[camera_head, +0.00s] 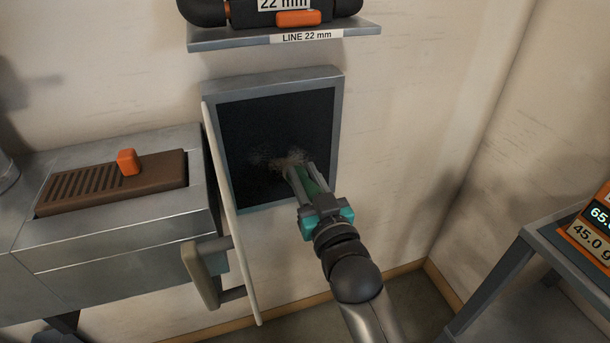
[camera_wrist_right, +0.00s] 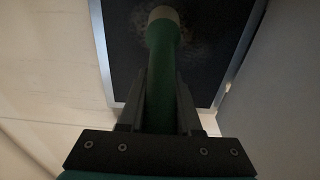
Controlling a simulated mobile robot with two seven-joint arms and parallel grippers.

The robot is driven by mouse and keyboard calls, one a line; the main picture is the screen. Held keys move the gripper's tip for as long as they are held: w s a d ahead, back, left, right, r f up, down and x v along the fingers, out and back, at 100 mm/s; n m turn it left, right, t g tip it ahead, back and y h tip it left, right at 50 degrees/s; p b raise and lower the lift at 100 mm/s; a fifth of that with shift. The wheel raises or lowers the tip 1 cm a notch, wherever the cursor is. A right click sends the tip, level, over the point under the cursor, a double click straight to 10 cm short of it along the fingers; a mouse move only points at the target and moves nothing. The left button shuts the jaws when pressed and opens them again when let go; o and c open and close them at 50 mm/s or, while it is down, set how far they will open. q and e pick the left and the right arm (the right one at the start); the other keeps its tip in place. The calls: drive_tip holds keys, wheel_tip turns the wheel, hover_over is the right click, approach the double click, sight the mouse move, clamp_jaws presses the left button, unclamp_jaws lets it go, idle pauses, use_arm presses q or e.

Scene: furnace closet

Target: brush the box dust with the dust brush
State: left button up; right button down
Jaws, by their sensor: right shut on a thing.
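My right gripper (camera_head: 307,182) is shut on the green dust brush (camera_head: 312,187), in front of the open wall box (camera_head: 335,100). The brush also shows in the right wrist view (camera_wrist_right: 162,75), pointing into the box, with a pale tip at its far end. Brownish dust (camera_head: 290,160) shows against the dark inside of the box, around the brush head. I cannot tell whether the bristles touch the dust. The box door (camera_head: 222,180) stands open on the left. My left gripper is not in view.
A metal unit (camera_head: 120,235) with a brown slotted panel and orange knob (camera_head: 127,162) stands left of the door. A shelf (camera_head: 350,30) labelled "LINE 22 mm" juts out above the box. A small table (camera_head: 540,243) with a display stands at the right.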

drive_tip(key=shift+s+a+p, duration=0.1)
drive_tip(key=shift+s+a, duration=0.15)
drive_tip(key=shift+a, duration=0.4)
drive_tip(key=shift+s+a+p, duration=0.15)
drive_tip(key=shift+s+a, duration=0.05)
drive_tip(key=shift+a, duration=0.5)
drive_tip(key=shift+s+a+p, duration=0.1)
drive_tip(key=shift+s+a, duration=0.15)
drive_tip(key=shift+a, duration=0.4)
drive_tip(key=shift+w+a, duration=0.1)
drive_tip(key=shift+w, duration=0.05)
drive_tip(key=shift+w, duration=0.1)
drive_tip(key=shift+w+d+r+p, duration=0.25)
drive_tip(key=shift+d+p, duration=0.25)
drive_tip(key=shift+d, duration=0.25)
drive_tip(key=shift+w+d+r+p, duration=0.3)
drive_tip(key=shift+d+p, duration=0.2)
drive_tip(key=shift+d, duration=0.2)
drive_tip(key=shift+w+d+r+p, duration=0.25)
drive_tip(key=shift+d+p, duration=0.25)
drive_tip(key=shift+d, duration=0.25)
